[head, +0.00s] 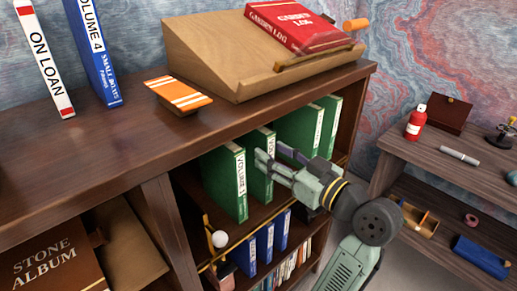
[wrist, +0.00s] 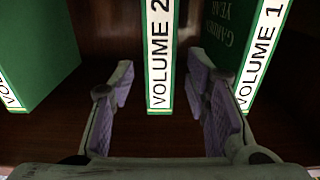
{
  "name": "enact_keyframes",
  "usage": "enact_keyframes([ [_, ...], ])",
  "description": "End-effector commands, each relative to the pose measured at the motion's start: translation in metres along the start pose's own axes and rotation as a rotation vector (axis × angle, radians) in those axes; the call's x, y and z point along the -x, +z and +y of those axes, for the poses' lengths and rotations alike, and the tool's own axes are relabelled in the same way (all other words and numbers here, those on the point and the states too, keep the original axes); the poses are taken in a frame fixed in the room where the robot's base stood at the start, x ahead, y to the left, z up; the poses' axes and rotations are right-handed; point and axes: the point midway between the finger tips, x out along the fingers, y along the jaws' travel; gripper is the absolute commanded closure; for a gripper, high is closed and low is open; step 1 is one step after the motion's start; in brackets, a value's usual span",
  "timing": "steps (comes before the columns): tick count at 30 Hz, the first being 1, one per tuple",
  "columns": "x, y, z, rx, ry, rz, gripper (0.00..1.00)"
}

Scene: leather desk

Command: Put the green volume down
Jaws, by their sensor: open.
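A green volume marked Volume 2 (wrist: 160,60) stands upright in the shelf bay, its white-labelled spine facing my gripper. My gripper (wrist: 160,74) is open, with one purple-padded finger on each side of this spine; gaps show between the pads and the book. In the head view my gripper (head: 274,154) reaches into the bay from the right and partly covers Volume 2 (head: 259,170). Volume 1 (head: 226,180) stands to its left, and also shows at the right of the wrist view (wrist: 240,45). Two more green volumes (head: 296,125) (head: 328,118) stand to the right.
The red garden log (head: 298,27) lies on a sloped wooden stand (head: 210,60) on the shelf top (head: 70,145). A white ball (head: 220,239) is near the bay's front left. A side table (head: 450,165) stands at right.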

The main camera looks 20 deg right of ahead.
Motion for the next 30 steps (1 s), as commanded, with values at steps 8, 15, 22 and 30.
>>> enact_keyframes([
  [8, 0.031, 0.0, 0.0, 0.002, 0.0, 0.0, 0.57],
  [15, 0.033, -0.001, -0.001, 0.001, -0.002, 0.0, 0.57],
  [22, 0.032, 0.0, -0.001, 0.0, -0.002, 0.0, 0.57],
  [30, 0.032, 0.0, -0.001, 0.0, -0.001, 0.0, 0.57],
])
